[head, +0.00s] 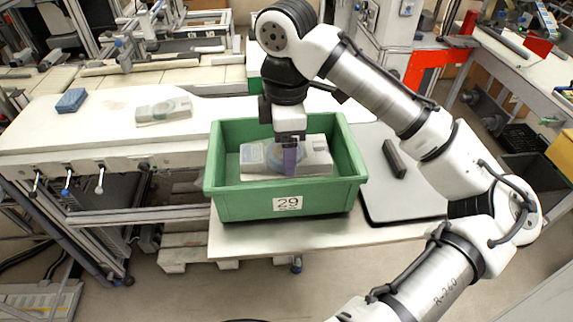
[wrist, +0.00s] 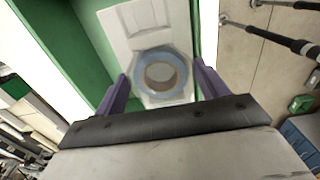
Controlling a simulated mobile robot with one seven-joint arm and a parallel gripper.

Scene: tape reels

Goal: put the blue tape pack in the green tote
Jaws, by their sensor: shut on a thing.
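The blue tape pack (wrist: 157,76), a pale card with a blue-rimmed roll under a clear blister, sits between my gripper's purple fingers in the wrist view. My gripper (head: 290,158) points down into the green tote (head: 287,204) in the head view and is shut on the pack (head: 318,158). The pack lies roughly flat within the tote's walls. I cannot tell whether it touches the tote floor. The tote bears a "29" label and its green wall shows in the wrist view (wrist: 90,50). My gripper hides part of the pack.
Another tape pack (head: 164,111) lies on the white table at the left, with a blue block (head: 71,100) farther left. A dark bar (head: 394,158) lies on a grey mat (head: 410,195) right of the tote. The table between tote and left pack is clear.

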